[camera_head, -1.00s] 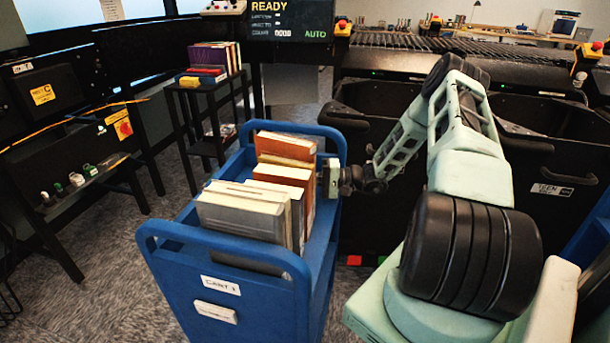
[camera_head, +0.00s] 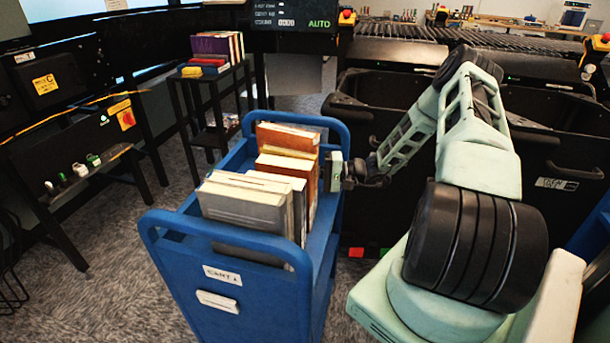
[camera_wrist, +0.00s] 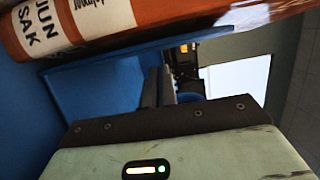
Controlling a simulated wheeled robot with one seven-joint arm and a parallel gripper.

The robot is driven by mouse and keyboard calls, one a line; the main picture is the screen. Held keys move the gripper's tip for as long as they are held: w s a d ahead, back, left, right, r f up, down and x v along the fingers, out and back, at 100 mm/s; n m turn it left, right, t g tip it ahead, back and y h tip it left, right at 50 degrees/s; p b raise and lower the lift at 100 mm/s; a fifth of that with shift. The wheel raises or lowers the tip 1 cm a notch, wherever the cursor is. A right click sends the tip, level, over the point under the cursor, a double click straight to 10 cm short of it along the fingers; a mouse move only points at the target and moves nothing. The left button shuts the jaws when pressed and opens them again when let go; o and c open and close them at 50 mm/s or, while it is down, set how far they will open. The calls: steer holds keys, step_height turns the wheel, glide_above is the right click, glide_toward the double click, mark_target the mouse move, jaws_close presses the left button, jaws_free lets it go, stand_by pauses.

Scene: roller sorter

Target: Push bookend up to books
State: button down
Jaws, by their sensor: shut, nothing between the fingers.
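The books (camera_head: 290,165) stand in a row on the blue cart (camera_head: 320,268), several of them, with orange-brown, cream and grey covers. In the wrist view an orange book (camera_wrist: 175,18) with a white spine label lies close across the top. I cannot make out the bookend for certain in either view. My gripper (camera_wrist: 160,86) is shut and empty, its dark fingers side by side just below that book and over a blue cart surface. In the head view its pale green body shows at the cart's right side, beside the books; its fingertips are hidden there.
The cart's blue end rails rise at its near and far ends. Dark bins (camera_head: 560,165) stand right of the cart. A small black stand (camera_head: 205,105) with more books is behind it on the left. Carpet lies open to the left.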

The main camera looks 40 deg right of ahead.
steer(key=d, duration=0.2)
steer(key=d+b, duration=0.1)
steer(key=shift+w+d+f, duration=0.2)
steer(key=shift+w+d, duration=0.05)
steer(key=shift+d, duration=0.05)
steer(key=b+v, duration=0.1)
steer(key=v, duration=0.6)
steer(key=shift+s+r, duration=0.2)
steer(key=shift+s, duration=0.15)
steer(key=shift+s+d, duration=0.35)
